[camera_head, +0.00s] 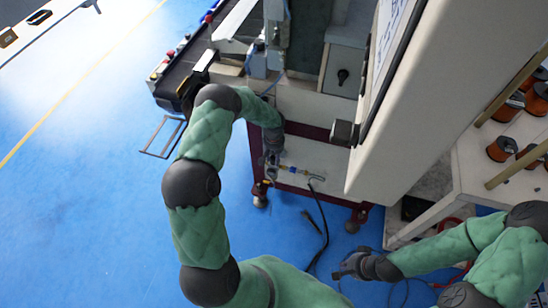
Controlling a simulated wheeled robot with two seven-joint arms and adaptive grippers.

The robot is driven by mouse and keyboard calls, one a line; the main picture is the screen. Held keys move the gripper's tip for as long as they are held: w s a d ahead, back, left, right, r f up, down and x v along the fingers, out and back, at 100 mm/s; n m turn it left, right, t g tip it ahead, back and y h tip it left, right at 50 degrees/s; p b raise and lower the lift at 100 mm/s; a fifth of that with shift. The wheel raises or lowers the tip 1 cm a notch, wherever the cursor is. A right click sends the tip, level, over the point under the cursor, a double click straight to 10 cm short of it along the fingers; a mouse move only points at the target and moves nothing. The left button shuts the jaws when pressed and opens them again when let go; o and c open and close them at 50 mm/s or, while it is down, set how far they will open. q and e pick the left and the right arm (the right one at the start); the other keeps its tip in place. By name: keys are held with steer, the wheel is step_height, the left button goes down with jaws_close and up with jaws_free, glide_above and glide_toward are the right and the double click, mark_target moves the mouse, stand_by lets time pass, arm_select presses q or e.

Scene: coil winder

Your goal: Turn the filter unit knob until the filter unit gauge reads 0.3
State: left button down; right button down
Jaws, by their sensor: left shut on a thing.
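My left gripper (271,156) points down at the small filter unit (271,174) on the lower front of the white and dark red machine. It is shut on the filter unit's knob, which the gripper mostly hides. The gauge is too small or hidden to read in this view. A blue and yellow fitting (288,170) with a pipe runs to the right from the unit. My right gripper (343,268) is low over the blue floor at the lower right, away from the unit, and its fingers are too small to judge.
A tall white cabinet (425,110) stands close on the right of the filter unit. A shelf with copper spools (502,148) is at the far right. Black cables (320,222) hang to the floor.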

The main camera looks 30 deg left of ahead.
mark_target(274, 157)
arm_select(q)
steer(key=c, duration=0.9)
jaws_free()
step_height(274, 157, up, 12)
steer(key=s+d+f+m+h, duration=0.1)
steer(key=s+d+f+h, duration=0.1)
steer(key=s+d+f, duration=0.65)
steer(key=s+d+f+m+h, duration=0.2)
steer(key=s+d+f, duration=0.3)
steer(key=d, duration=0.6)
steer(key=s+d, duration=0.3)
steer(key=s, duration=0.8)
steer(key=shift+s+r+p, duration=0.15)
steer(key=shift+p, duration=0.25)
